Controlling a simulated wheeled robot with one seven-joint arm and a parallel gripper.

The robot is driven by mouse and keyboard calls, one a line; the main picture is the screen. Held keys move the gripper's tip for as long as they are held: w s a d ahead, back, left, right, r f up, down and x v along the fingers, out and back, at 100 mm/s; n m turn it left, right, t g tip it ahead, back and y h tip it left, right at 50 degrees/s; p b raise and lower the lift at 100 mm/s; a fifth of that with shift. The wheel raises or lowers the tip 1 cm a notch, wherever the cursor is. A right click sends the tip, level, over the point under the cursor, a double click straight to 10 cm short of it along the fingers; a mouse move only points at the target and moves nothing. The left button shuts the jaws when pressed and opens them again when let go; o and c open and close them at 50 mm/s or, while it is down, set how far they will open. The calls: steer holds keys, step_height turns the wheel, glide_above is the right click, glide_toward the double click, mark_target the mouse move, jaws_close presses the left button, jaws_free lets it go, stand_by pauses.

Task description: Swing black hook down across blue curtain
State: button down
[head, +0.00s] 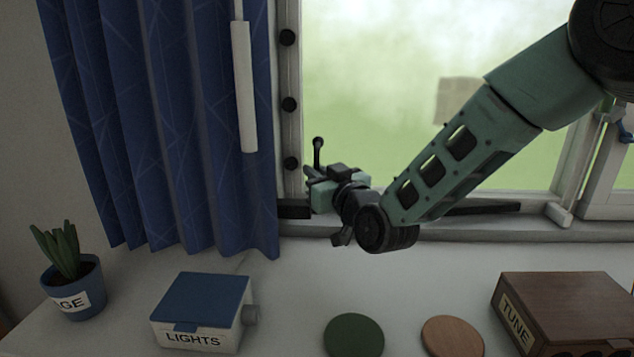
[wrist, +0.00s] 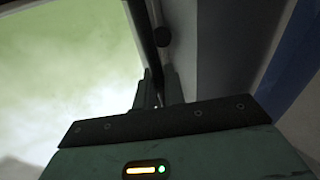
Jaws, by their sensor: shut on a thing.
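The black hook (head: 318,156) is a short dark upright rod with a rounded tip, beside the lower left of the window frame. My gripper (head: 312,174) is at its lower end, with the jaws shut on it; the exact grip is small and partly hidden by the hand. In the wrist view a dark bar (wrist: 144,42), probably the hook, rises from between my fingertips (wrist: 159,90). The blue curtain (head: 180,110) hangs to the left of my gripper, apart from it. A blue strip (wrist: 297,60) at the right of the wrist view may be the curtain.
Black round knobs (head: 290,104) line the window's left frame. A white rod (head: 244,88) hangs before the curtain. Below stand a plant pot (head: 75,287), a LIGHTS box (head: 200,310), green (head: 354,336) and orange (head: 452,336) discs, and a brown TUNE box (head: 565,305).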

steer(key=s+n+t+y+b, duration=0.1)
steer(key=b, duration=0.5)
steer(key=s+f+n+t+y+b, duration=0.1)
steer(key=s+n+y+b, duration=0.1)
steer(key=b, duration=0.5)
steer(key=s+f+n+t+y+b, duration=0.1)
steer(key=n+b, duration=0.1)
steer(key=b, duration=0.4)
steer(key=shift+s+a+y, duration=0.1)
steer(key=shift+s+y, duration=0.25)
steer(key=shift+y, duration=0.05)
steer(key=shift+r+b, duration=0.1)
steer(key=shift+b, duration=0.2)
steer(key=c, duration=1.6)
jaws_free()
steer(key=shift+r, duration=0.1)
